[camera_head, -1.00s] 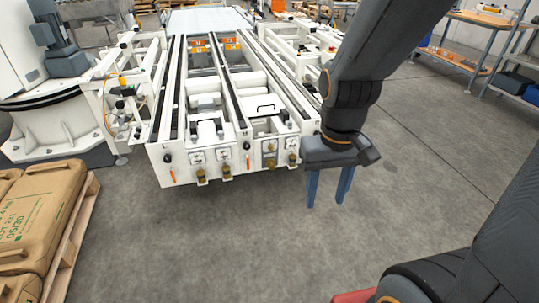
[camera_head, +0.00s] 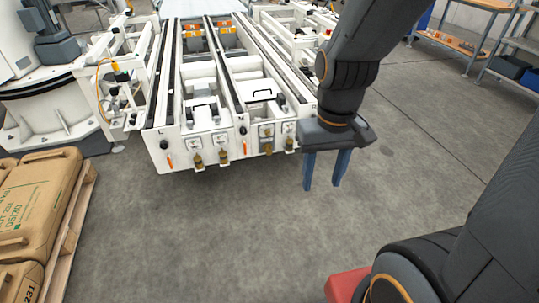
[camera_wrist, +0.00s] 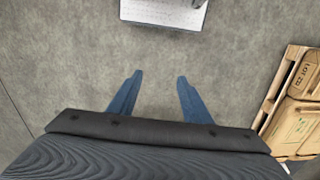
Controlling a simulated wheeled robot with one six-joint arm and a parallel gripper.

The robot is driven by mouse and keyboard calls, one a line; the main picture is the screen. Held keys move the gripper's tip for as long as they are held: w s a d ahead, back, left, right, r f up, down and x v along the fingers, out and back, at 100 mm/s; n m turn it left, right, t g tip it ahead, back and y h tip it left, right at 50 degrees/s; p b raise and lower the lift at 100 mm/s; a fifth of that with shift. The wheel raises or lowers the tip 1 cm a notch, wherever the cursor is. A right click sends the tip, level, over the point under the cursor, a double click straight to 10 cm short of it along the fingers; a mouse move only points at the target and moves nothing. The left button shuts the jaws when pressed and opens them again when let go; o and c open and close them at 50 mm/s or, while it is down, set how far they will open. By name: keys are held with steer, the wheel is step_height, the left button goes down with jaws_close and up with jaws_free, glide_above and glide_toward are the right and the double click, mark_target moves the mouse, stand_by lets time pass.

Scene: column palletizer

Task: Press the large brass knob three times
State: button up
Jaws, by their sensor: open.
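Several small brass knobs stick out low on the front of the white conveyor frame (camera_head: 205,138). Two are at the left, a left brass knob (camera_head: 198,160) and its neighbour (camera_head: 223,157). Two more are at the right, one brass knob (camera_head: 267,148) and another (camera_head: 290,143) near my gripper. I cannot tell which is the large one. My gripper (camera_head: 322,186) is open and empty, its blue fingers pointing down, in front of and right of the frame's right corner. In the wrist view my gripper (camera_wrist: 160,90) hangs over bare floor, and no knob shows.
Sacks (camera_head: 35,200) lie on a wooden pallet (camera_head: 78,215) at the left. The sacks also show at the right of the wrist view (camera_wrist: 300,110). Shelving (camera_head: 510,65) stands back right. Bare grey floor (camera_head: 210,235) lies before the conveyor.

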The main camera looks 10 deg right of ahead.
steer(key=shift+c, duration=0.3)
jaws_close()
stand_by(1.3)
